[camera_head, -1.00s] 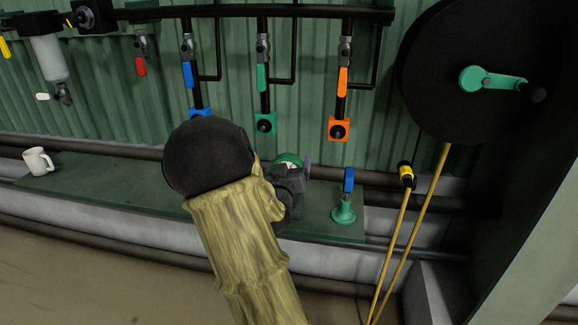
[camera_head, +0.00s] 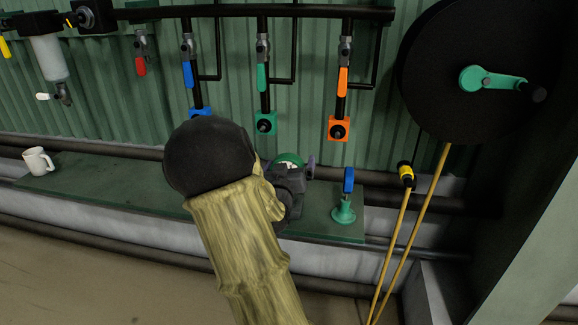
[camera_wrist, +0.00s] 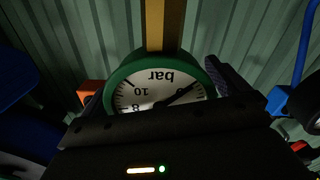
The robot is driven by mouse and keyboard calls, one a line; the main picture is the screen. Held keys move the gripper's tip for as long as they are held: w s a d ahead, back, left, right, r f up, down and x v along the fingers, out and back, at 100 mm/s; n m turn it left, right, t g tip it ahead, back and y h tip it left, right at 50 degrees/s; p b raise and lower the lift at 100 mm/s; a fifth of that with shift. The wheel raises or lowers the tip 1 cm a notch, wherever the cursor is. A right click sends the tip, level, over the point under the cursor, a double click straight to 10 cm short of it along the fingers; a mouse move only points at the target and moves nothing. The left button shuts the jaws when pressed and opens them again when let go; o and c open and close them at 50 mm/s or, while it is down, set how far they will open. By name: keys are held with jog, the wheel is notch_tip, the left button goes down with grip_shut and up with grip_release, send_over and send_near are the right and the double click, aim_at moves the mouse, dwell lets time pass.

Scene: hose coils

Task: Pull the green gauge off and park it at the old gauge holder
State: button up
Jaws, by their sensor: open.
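The green gauge (camera_wrist: 160,85) has a green rim and a white dial marked "bar", upside down in the wrist view. In the head view only its upper part (camera_head: 288,160) shows, behind my wrist. My gripper (camera_head: 299,166) is open, with one finger on each side of the gauge in the wrist view. I cannot tell whether the fingers touch it. A green stand (camera_head: 344,212) with a blue, edge-on piece (camera_head: 348,180) on top stands to the right on the ledge. I cannot tell whether this stand is the old gauge holder.
Blue, green (camera_head: 265,123) and orange (camera_head: 339,128) fittings hang on pipes above the ledge (camera_head: 110,190). A black reel (camera_head: 440,80) with a yellow hose is at the right. A white mug (camera_head: 38,161) stands far left. An orange bar (camera_wrist: 167,25) rises behind the gauge.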

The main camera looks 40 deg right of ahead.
jog(key=shift+v, duration=2.3)
